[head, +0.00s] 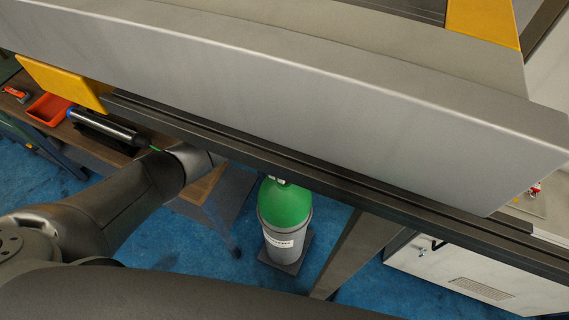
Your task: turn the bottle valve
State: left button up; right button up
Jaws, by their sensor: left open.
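The gas bottle (287,223) stands upright on the floor below the beam, with a green shoulder and a grey body bearing a white label. Only a small bit of its valve (277,181) shows at the top; the rest is hidden behind the dark rail. My left arm comes in from the left, and its wrist end with the left gripper (208,160) reaches under the rail, to the left of the bottle top and apart from it in the picture. The fingertips are hidden behind the rail. My right gripper is not in view.
A big grey beam (300,110) with a dark rail (330,190) crosses above the bottle. A wooden bench (100,150) at left holds an orange tray (48,110) and a dark cylindrical tool. A white cabinet (480,280) stands at right. Blue floor shows around the bottle.

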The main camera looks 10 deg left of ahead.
pick_arm(q)
notch_tip(320, 180, up, 2)
jog(key=shift+r+p, duration=0.1)
jog(key=shift+p, duration=0.5)
notch_tip(320, 180, up, 2)
jog(key=shift+r, duration=0.9)
notch_tip(320, 180, up, 12)
